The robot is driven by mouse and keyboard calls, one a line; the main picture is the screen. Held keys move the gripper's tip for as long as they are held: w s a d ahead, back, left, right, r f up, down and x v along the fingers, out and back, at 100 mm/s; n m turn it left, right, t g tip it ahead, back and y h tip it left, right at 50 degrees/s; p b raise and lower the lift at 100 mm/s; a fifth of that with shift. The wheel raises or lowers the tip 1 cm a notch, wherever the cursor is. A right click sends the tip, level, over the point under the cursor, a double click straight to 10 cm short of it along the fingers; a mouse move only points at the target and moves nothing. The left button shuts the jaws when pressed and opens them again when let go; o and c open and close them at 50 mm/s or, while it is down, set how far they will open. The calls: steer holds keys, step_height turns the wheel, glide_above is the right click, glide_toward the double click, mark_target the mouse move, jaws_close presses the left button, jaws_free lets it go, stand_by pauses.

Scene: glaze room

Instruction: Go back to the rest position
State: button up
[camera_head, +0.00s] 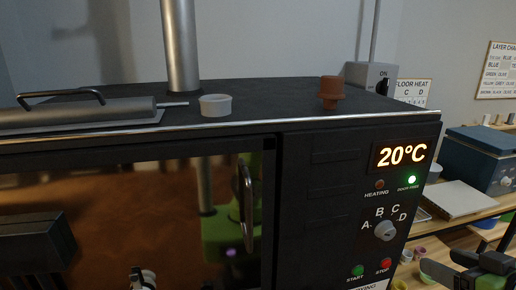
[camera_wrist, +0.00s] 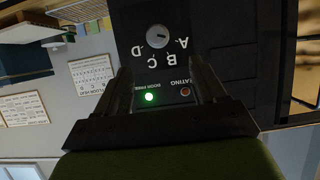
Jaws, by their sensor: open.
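My gripper (camera_wrist: 165,78) is open and empty in the wrist view, its two dark fingers apart. The black kiln's control panel shows behind and between them, upside down. A dark end part of my arm also shows at the lower right of the head view, right of the panel. The kiln front (camera_head: 300,205) fills much of the head view. Its display (camera_head: 402,154) reads 20°C. The grey selector knob (camera_head: 385,231) sits among the letters A to D; its exact setting is hard to tell. The green door lamp (camera_head: 411,180) is lit; the heating lamp (camera_head: 379,185) looks unlit.
On the kiln top are a pale cup (camera_head: 215,105), a brown stopper-like piece (camera_head: 330,91), a grey cylinder with a handle (camera_head: 80,110) and an upright pipe (camera_head: 181,45). A shelf at right holds a blue box (camera_head: 482,158) and a pale slab (camera_head: 455,198). Charts hang behind.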

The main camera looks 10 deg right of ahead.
steer(key=w+a+f+n+g+y+p, duration=0.1)
steer(key=w+a+g, duration=0.2)
steer(key=a, duration=0.5)
steer(key=w+a+f+g+p, duration=0.1)
steer(key=w+a+g, duration=0.15)
steer(key=a, duration=0.55)
steer(key=s+a+m+g+h+p, duration=0.1)
steer(key=s+a+g+p, duration=0.1)
steer(key=s+a, duration=0.8)
steer(key=shift+s+p, duration=0.7)
steer(key=shift+s, duration=0.1)
steer(key=shift+r, duration=0.1)
